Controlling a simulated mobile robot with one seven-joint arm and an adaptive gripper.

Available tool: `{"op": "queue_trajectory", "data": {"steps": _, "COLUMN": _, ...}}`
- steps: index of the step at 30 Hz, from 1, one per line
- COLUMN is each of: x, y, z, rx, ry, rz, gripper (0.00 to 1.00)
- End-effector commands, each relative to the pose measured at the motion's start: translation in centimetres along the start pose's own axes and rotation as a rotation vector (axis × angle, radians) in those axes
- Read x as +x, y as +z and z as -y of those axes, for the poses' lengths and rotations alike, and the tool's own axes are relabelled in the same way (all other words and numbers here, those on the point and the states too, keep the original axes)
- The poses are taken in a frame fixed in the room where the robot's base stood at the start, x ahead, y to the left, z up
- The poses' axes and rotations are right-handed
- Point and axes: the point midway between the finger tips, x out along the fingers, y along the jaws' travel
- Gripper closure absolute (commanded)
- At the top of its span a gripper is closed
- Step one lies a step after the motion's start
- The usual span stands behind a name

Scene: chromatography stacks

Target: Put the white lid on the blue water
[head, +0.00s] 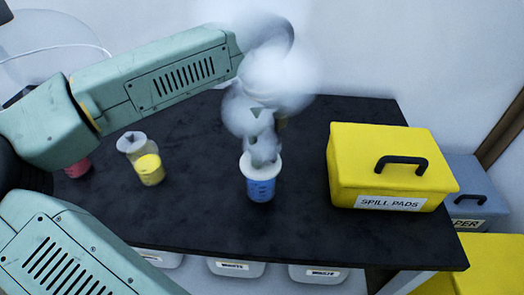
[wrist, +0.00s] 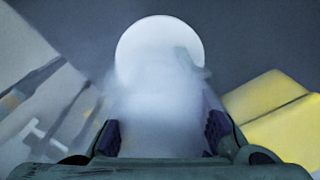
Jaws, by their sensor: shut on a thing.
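The blue water (head: 261,189) is in a clear beaker near the middle of the dark table. The white lid (head: 247,166) is at the top of that beaker and hides its mouth. I cannot tell whether it rests fully on the rim. My gripper (head: 262,150) is directly above the beaker, pointing down, shut on the lid. In the wrist view the lid is a bright white disc (wrist: 160,45) beyond the fingers. White vapour covers the gripper and part of the lid, so the finger contact is blurred.
A clear vessel of yellow liquid (head: 150,170) stands left of the beaker, with a pinkish-red one (head: 78,168) further left, partly behind my arm. A yellow spill pads box (head: 390,165) stands on the right. White bins (head: 236,268) are below the table's front edge.

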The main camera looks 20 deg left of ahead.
Motion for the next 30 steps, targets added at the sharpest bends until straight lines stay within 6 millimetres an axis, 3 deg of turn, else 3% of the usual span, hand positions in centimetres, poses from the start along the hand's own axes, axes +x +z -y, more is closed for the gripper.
{"op": "queue_trajectory", "data": {"steps": 13, "x": 0.47, "y": 0.01, "z": 0.0, "rx": 0.0, "ry": 0.0, "rz": 0.0, "gripper": 1.0}}
{"op": "queue_trajectory", "data": {"steps": 14, "x": 0.47, "y": 0.01, "z": 0.0, "rx": 0.0, "ry": 0.0, "rz": 0.0, "gripper": 0.79}}
{"op": "queue_trajectory", "data": {"steps": 15, "x": 0.47, "y": 0.01, "z": 0.0, "rx": 0.0, "ry": 0.0, "rz": 0.0, "gripper": 0.76}}
{"op": "queue_trajectory", "data": {"steps": 24, "x": 0.48, "y": 0.0, "z": 0.0, "rx": 0.0, "ry": 0.0, "rz": 0.0, "gripper": 0.57}}
{"op": "queue_trajectory", "data": {"steps": 30, "x": 0.49, "y": 0.0, "z": 0.0, "rx": 0.0, "ry": 0.0, "rz": -0.001, "gripper": 0.57}}
